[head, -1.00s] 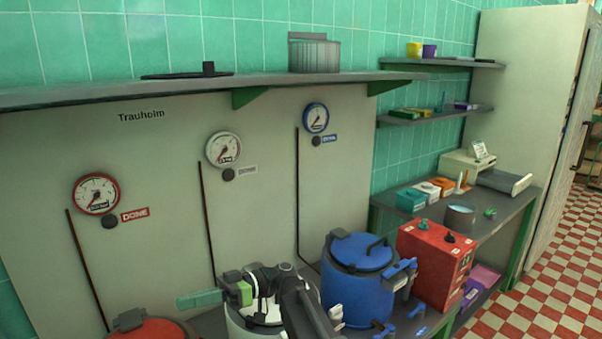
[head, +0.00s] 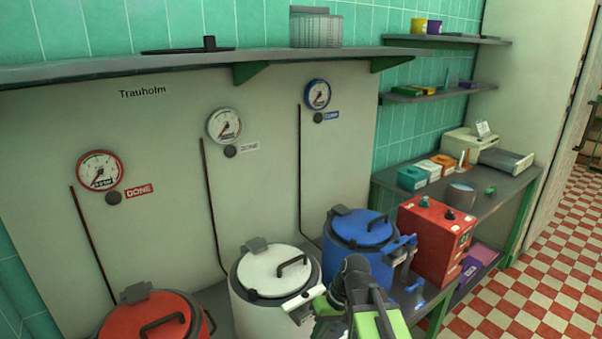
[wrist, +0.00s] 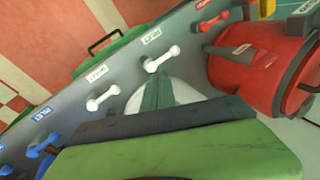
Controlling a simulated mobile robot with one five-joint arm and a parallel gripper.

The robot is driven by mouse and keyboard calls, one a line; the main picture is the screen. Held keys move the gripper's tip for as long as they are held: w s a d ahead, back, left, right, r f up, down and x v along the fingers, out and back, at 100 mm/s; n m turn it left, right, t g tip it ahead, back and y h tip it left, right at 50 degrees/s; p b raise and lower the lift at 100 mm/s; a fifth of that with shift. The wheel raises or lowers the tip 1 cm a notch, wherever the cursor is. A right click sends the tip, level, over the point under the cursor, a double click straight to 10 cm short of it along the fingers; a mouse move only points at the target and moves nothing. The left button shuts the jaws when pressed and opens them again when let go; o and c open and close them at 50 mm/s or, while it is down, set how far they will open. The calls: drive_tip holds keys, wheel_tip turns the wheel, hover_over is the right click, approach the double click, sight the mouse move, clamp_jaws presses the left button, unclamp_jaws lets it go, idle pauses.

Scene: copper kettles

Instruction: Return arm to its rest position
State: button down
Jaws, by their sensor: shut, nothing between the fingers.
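My arm shows at the bottom of the head view, folded in front of the white kettle (head: 262,310) and the blue kettle (head: 350,262). A bright green part of it reaches the lower edge; I cannot make out the fingertips there. In the wrist view my gripper (wrist: 157,85) has its translucent green fingers together and empty. They point toward a grey panel (wrist: 125,72) with red, white and blue levers, a white kettle partly hidden behind them.
A red kettle (head: 150,318) stands at lower left and also shows in the wrist view (wrist: 250,85). A red box (head: 432,245) stands right of the blue kettle. A long shelf (head: 190,66) runs above the gauges. Checkered floor (head: 530,270) lies open at right.

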drive_tip(key=d+f+m+t+h, duration=0.15)
drive_tip(key=d+m+h, duration=0.25)
drive_tip(key=d, duration=0.8)
wheel_tip(320, 180, down, 10)
drive_tip(key=b, duration=1)
wheel_tip(320, 180, up, 12)
drive_tip(key=p, duration=1.2)
drive_tip(key=shift+s+r, duration=0.2)
drive_tip(key=shift+s, duration=0.2)
drive_tip(key=shift+d+f+g, duration=0.1)
drive_tip(key=shift+g, duration=0.15)
